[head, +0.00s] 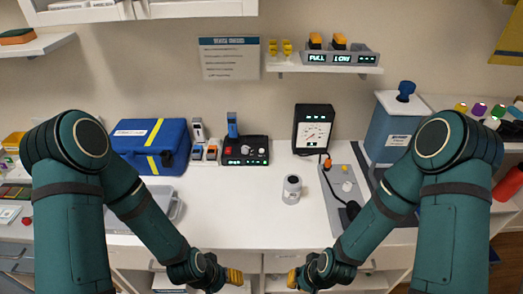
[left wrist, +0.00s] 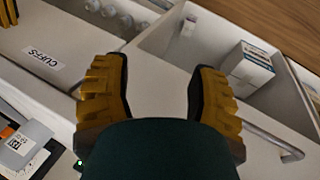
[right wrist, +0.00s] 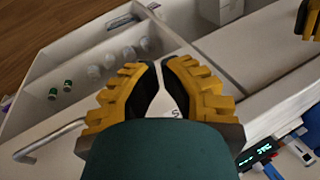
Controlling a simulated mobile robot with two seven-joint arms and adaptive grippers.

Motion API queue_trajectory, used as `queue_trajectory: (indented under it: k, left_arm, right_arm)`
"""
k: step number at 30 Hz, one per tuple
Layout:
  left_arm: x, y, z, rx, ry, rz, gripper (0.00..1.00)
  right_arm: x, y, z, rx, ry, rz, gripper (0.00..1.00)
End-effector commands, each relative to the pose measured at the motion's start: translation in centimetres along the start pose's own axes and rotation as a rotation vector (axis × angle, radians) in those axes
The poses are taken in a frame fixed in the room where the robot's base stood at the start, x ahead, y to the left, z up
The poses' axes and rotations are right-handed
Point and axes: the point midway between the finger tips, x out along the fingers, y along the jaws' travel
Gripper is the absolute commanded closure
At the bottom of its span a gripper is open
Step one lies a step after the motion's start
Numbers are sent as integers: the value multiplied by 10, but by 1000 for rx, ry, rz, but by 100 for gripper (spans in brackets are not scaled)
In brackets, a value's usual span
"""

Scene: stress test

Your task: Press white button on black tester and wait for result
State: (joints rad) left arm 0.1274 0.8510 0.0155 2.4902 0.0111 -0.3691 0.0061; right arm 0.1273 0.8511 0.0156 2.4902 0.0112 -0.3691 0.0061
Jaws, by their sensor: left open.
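A black box (head: 245,151) with a lit display, a red button and pale round controls stands at the back middle of the counter. A blue handheld device (head: 232,125) stands upright at it. I cannot tell for certain which is the tester or which control is the white button. My left gripper (head: 234,276) is open and empty at the counter's front edge, over a drawer. My right gripper (head: 292,277) is also at the front edge, apart from both devices; its fingertips are close together with a narrow empty gap.
A white-grey cylinder (head: 292,190) stands mid-counter. A grey plate (head: 346,186) with a cable lies right of it. A drawer (left wrist: 180,45) stands open below. The counter's front middle is clear.

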Motion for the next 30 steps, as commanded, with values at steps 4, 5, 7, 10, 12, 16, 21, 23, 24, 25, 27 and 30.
queue_trajectory:
  k: [4,5,7,10,12,16,21,23,24,25,27,30]
  left_arm:
    - [0,0,0,0,0,0,88]
    - [0,0,0,0,0,0,99]
    - [0,0,0,0,0,0,100]
    - [0,0,0,0,0,0,100]
    - [0,0,0,0,0,0,100]
    - [0,0,0,0,0,0,100]
    - [0,0,0,0,0,0,100]
    - [0,0,0,0,0,0,100]
    - [0,0,0,0,0,0,100]
    - [0,0,0,0,0,0,100]
    - [0,0,0,0,0,0,100]
    - [0,0,0,0,0,0,100]
  right_arm:
    - [0,0,0,0,0,0,100]
    - [0,0,0,0,0,0,100]
    - [0,0,0,0,0,0,100]
    - [0,0,0,0,0,0,100]
    - [0,0,0,0,0,0,100]
    - [0,0,0,0,0,0,100]
    - [0,0,0,0,0,0,100]
    - [0,0,0,0,0,0,100]
    - [0,0,0,0,0,0,100]
    - [0,0,0,0,0,0,100]
    - [0,0,0,0,0,0,100]
    - [0,0,0,0,0,0,100]
